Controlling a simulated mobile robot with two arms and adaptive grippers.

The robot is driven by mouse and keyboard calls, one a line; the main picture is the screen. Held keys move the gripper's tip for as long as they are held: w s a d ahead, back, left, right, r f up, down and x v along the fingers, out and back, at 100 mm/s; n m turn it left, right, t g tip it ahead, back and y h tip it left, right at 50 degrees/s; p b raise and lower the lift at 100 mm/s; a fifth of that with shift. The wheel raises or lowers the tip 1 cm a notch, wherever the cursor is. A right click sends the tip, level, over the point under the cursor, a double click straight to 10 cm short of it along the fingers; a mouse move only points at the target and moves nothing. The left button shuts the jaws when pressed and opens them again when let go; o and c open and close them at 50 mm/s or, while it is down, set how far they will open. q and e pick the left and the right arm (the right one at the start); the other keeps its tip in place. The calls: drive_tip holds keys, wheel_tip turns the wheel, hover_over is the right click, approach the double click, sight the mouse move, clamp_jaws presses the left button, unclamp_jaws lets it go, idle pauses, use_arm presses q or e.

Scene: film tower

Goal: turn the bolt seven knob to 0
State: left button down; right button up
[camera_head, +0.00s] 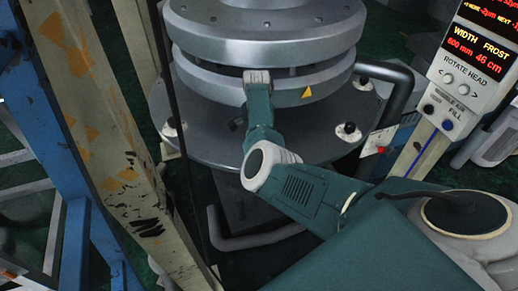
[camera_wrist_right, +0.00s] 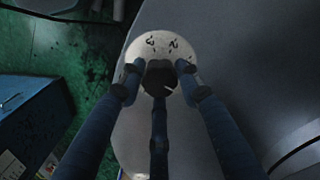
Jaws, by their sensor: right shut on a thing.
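In the right wrist view, a black knob (camera_wrist_right: 160,75) sits on a round white dial plate (camera_wrist_right: 160,45) with dark marks that are too small to read surely. A pale pointer mark shows near the knob's lower edge. My right gripper (camera_wrist_right: 159,80) is shut on this knob, with its blue fingers around it. In the head view my right arm reaches over the round grey flange, and its wrist hides most of the gripper and the held knob. Which bolt number this is cannot be read. My left gripper is not in view.
Other black knobs on white plates stand on the flange, at the left (camera_head: 173,127) and right (camera_head: 348,128). A big metal ring (camera_head: 300,85) rises behind. A worn beige post (camera_head: 115,140) and blue frame stand left. A display panel (camera_head: 475,60) stands right.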

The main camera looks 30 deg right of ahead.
drive_tip(key=shift+a, duration=0.1)
drive_tip(key=o, duration=1.2)
drive_tip(key=shift+c, duration=0.2)
drive_tip(key=shift+r, duration=0.25)
wheel_tip(320, 180, up, 12)
drive_tip(key=shift+w+f, duration=0.15)
drive_tip(key=shift+f, duration=0.1)
